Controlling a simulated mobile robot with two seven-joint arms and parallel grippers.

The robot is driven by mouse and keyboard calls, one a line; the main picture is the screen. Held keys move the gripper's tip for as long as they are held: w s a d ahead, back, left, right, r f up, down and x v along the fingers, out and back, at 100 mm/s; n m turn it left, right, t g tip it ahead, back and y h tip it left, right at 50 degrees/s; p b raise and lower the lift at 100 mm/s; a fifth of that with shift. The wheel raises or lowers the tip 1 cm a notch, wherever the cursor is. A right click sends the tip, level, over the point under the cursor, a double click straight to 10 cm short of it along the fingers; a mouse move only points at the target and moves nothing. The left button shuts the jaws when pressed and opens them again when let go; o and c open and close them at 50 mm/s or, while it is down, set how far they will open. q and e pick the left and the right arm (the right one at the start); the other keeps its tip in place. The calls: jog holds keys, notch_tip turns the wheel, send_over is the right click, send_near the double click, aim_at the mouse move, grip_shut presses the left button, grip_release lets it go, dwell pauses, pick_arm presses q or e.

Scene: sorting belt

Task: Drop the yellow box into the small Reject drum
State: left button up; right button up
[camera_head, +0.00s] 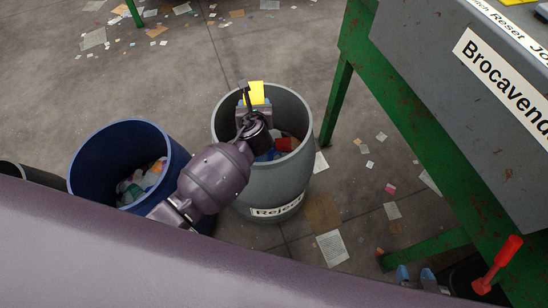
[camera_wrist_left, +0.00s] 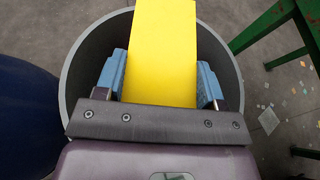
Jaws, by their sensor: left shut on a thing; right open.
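The yellow box (camera_head: 256,92) is held by my left gripper (camera_head: 254,106) over the mouth of the grey Reject drum (camera_head: 277,188). In the left wrist view the yellow box (camera_wrist_left: 163,55) sits between the two blue finger pads of my left gripper (camera_wrist_left: 162,84), which is shut on it. The drum's rim (camera_wrist_left: 222,45) surrounds the box and fingers in that view. Most of the drum's inside is hidden there. In the head view, red and blue items show inside the drum beside my arm.
A blue drum (camera_head: 90,168) with crumpled litter stands left of the Reject drum. A green-framed machine (camera_head: 400,100) with a grey panel and a red-handled lever (camera_head: 497,265) stands at the right. Paper scraps lie on the floor.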

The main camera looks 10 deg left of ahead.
pick_arm(q)
jog(key=shift+r, duration=0.1)
jog(key=o, duration=1.2)
jog(key=shift+s+d+r, duration=0.15)
jog(key=shift+s, duration=0.05)
jog(key=p+v, duration=0.3)
jog(key=v, duration=0.7)
jog(key=shift+s, duration=0.15)
